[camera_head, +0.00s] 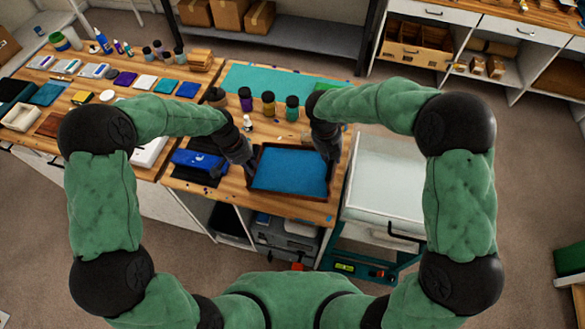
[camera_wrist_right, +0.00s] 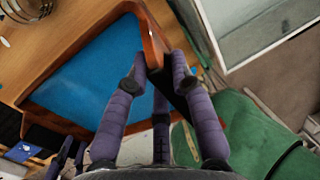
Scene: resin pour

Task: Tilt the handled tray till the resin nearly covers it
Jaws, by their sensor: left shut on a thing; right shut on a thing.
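The handled tray (camera_head: 290,195) has a dark wooden rim and lies at the front of the wooden workbench. Blue resin (camera_head: 290,168) covers nearly all of its visible floor; the right wrist view also shows this blue resin (camera_wrist_right: 95,75). My left gripper (camera_head: 248,164) is shut at the tray's left side, its grip partly hidden. My right gripper (camera_wrist_right: 162,82) is shut on the brown wooden handle (camera_wrist_right: 151,35) at the tray's right side; in the head view this gripper (camera_head: 329,152) hides part of that side. I cannot tell whether the tray is tilted.
Several dark-lidded bottles (camera_head: 268,104) stand behind the tray, near a teal mat (camera_head: 255,82). A blue object (camera_head: 200,160) lies left of the tray. A pale-topped cabinet (camera_head: 385,180) stands to the right. The left bench holds many coloured samples (camera_head: 145,82).

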